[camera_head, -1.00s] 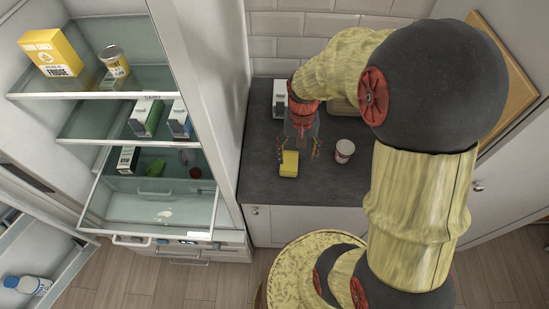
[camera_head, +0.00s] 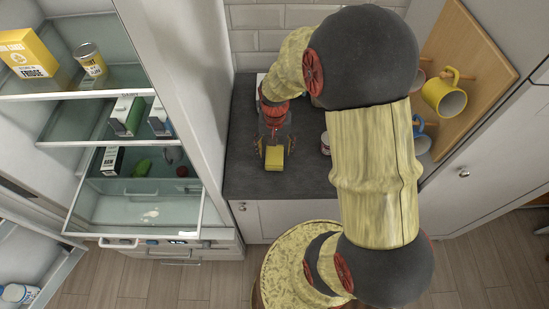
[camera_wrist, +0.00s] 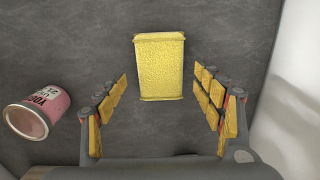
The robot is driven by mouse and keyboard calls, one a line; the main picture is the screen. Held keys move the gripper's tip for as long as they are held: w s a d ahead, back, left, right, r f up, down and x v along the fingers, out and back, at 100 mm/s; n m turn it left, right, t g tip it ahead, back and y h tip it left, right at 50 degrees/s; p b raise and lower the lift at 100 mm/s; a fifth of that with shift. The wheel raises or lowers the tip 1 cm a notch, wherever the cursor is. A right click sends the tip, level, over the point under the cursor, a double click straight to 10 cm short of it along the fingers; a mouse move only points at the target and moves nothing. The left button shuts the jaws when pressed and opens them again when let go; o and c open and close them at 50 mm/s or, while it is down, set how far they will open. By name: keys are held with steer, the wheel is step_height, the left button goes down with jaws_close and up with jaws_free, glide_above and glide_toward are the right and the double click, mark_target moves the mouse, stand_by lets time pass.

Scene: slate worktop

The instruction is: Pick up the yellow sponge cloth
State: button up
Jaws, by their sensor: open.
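The yellow sponge cloth (camera_head: 274,158) lies on the slate worktop, near its front edge. In the wrist view the sponge cloth (camera_wrist: 159,67) is a yellow block, ahead of my gripper and roughly centred between its fingers. My gripper (camera_head: 274,148) is over the worktop just behind the cloth. In the wrist view my gripper (camera_wrist: 163,92) is open and empty, with one finger to each side and the cloth apart from both.
A pink and white yogurt cup (camera_wrist: 38,113) is left of my gripper in the wrist view; my arm partly hides the cup (camera_head: 325,143) in the head view. The open fridge (camera_head: 130,205) stands left. Mugs (camera_head: 444,95) hang on a wooden board at right.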

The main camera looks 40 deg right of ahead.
steer(key=shift+f, duration=0.75)
steer(key=shift+c, duration=0.6)
steer(key=c, duration=1.1)
